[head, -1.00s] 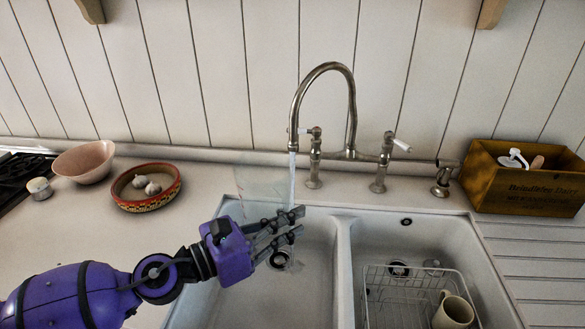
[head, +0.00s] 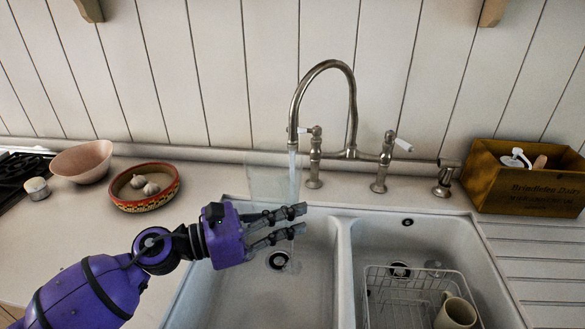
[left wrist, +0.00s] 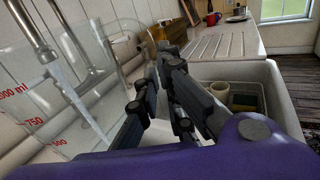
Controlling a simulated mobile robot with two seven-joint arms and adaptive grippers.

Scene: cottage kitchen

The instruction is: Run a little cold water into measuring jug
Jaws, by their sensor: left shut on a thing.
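The clear measuring jug (head: 266,178) is held over the left sink basin, under the tap spout (head: 293,140). Its red marks show in the left wrist view (left wrist: 35,121). My left gripper (head: 288,222) is shut on the jug; its dark fingers (left wrist: 165,95) lie beside the glass in the left wrist view. A water stream (head: 293,163) runs from the spout down at the jug's right part and appears to enter it. The water level is unclear. The tap has two white-handled levers, left (head: 305,130) and right (head: 403,145). My right gripper is out of view.
The right basin holds a wire rack (head: 410,292) with a cream mug (head: 456,312). A wooden box (head: 528,178) stands at the right. A patterned bowl with garlic (head: 145,187), a pink bowl (head: 82,162) and a hob (head: 18,170) are at the left.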

